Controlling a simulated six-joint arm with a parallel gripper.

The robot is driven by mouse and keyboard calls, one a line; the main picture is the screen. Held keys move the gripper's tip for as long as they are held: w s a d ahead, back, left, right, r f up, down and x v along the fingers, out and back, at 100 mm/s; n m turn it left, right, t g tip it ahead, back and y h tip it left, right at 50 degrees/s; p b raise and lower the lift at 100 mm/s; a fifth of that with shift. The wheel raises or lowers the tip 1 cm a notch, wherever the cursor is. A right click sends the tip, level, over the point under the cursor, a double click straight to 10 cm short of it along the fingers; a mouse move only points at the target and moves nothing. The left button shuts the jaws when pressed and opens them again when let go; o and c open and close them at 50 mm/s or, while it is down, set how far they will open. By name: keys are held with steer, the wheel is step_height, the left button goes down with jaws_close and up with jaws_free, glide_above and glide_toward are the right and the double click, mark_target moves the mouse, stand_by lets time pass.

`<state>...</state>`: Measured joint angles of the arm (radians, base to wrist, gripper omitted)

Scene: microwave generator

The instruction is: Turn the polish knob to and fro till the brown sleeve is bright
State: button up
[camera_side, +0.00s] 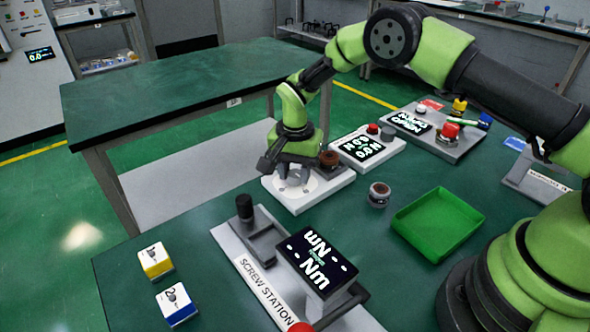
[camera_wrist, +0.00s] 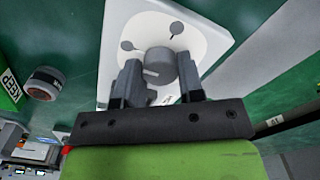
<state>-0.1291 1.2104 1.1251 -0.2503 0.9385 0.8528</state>
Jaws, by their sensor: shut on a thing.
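The polish knob (camera_wrist: 158,62) is a grey round knob with a white mark, on a white dial plate (camera_wrist: 203,46) with dark printed marks. My gripper (camera_wrist: 160,85) is shut on the knob, with one finger at each side of it. In the side view my gripper (camera_side: 291,180) points down over the white polish unit (camera_side: 313,198) and mostly hides the knob. A brown sleeve (camera_side: 329,158) stands on the right part of that unit, close beside my gripper. Its surface looks dull brown, but it is small in view.
A small round part with a brown top (camera_side: 379,194) stands near a green tray (camera_side: 438,224). The screw station (camera_side: 268,283) is in front, with two small boxes (camera_side: 155,261) to its left. A display unit (camera_side: 366,149) is behind right.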

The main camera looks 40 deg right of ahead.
mark_target(295, 173)
steer(key=shift+n, duration=0.3)
steer(key=n, duration=0.5)
steer(key=shift+n, duration=0.3)
steer(key=n, duration=0.6)
steer(key=shift+n, duration=0.4)
steer(key=o, duration=0.9)
steer(key=shift+r, duration=0.1)
step_height(295, 173, up, 10)
steer(key=shift+f, duration=0.1)
